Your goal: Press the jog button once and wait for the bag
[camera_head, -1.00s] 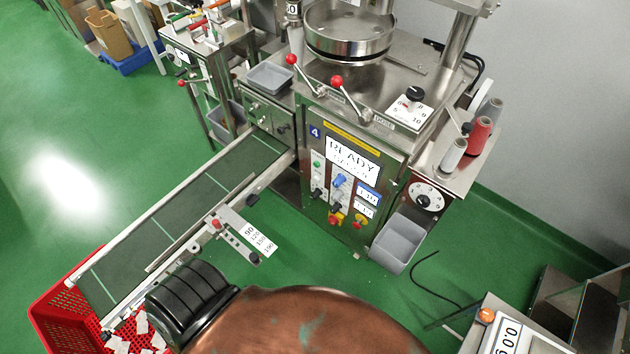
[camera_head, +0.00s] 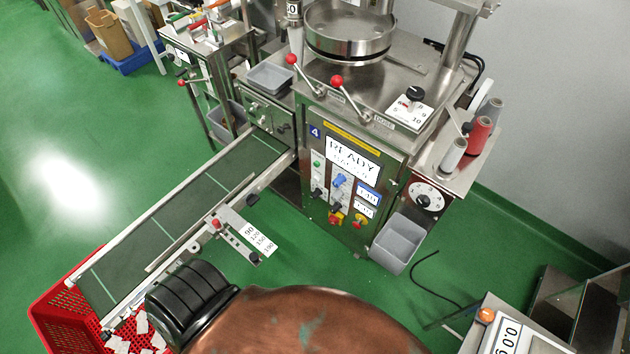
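The teabag packing machine (camera_head: 350,136) stands upright at centre, with a number 4 on its front. Its display (camera_head: 353,157) reads READY; the smaller line under it is too blurred to read. The labels are too small to tell which one is the jog button. The conveyor (camera_head: 185,215) runs from the machine down to the left, and no bag shows on its belt. Neither gripper is in view.
A red crate (camera_head: 62,300) with several white bags stands under the belt's lower end. A grey bin (camera_head: 397,243) hangs at the machine's lower right. Thread spools (camera_head: 480,136) stand on the right shelf. A scale (camera_head: 515,337) sits at bottom right.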

